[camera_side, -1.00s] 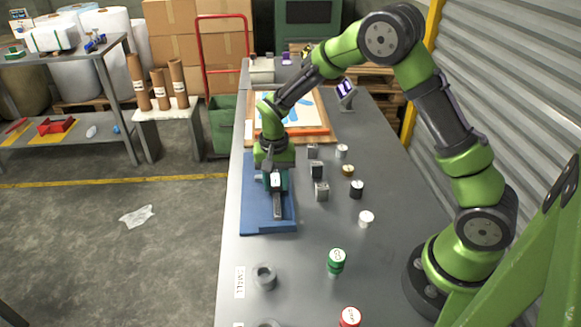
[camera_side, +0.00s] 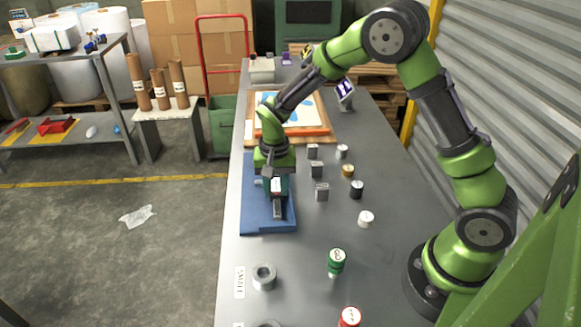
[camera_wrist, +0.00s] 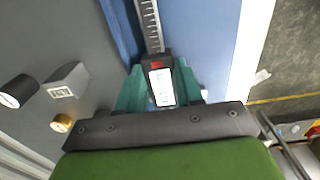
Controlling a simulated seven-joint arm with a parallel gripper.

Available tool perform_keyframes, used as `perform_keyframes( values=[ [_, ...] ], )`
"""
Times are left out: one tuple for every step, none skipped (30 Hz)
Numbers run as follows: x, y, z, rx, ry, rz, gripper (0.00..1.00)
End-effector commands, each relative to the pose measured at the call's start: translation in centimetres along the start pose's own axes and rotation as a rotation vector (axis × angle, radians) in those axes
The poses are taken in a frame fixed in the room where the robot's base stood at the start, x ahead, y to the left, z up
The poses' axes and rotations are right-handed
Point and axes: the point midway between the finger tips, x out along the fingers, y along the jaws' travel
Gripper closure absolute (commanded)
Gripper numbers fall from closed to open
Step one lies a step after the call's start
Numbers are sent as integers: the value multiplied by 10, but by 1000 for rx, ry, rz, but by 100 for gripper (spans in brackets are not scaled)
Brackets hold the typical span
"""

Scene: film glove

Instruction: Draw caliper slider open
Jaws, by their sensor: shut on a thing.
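The caliper lies on a blue mat (camera_side: 262,222) on the grey bench. Its graduated beam (camera_wrist: 150,25) runs up the wrist view, away from my gripper; its end (camera_side: 277,210) shows below my gripper in the side view. The slider (camera_wrist: 160,85) has a light display and a red mark. My gripper (camera_wrist: 160,95) has teal fingers, one on each side of the slider, and is shut on it. In the side view my gripper (camera_side: 276,186) points down over the mat. The caliper's jaws are hidden by my gripper.
Several small blocks and weights, such as a grey block (camera_side: 321,192) and a white-topped one (camera_side: 366,219), stand right of the mat. A grey ring (camera_side: 264,276) and a green cylinder (camera_side: 336,262) stand nearer. A framed board (camera_side: 290,115) lies behind.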

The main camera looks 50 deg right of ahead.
Motion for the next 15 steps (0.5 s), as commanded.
perform_keyframes(
  values=[
    [0, 0, 0, 0, 0, -1, 95],
    [0, 0, 0, 0, 0, -1, 95],
    [0, 0, 0, 0, 0, -1, 95],
    [0, 0, 0, 0, 0, -1, 95],
    [0, 0, 0, 0, 0, -1, 95],
    [0, 0, 0, 0, 1, -1, 95],
    [0, 0, 0, 0, 1, -1, 95],
    [0, 0, 0, 0, 1, -1, 95],
    [0, 0, 0, 0, 1, -1, 95],
    [0, 0, 0, 0, 1, -1, 63],
    [0, 0, 0, 0, 1, -1, 58],
    [0, 0, 0, 0, 1, -1, 52],
    [0, 0, 0, 0, 1, -1, 48],
    [0, 0, 0, 0, 1, -1, 43],
    [0, 0, 0, 0, 1, 0, 37]
  ],
)
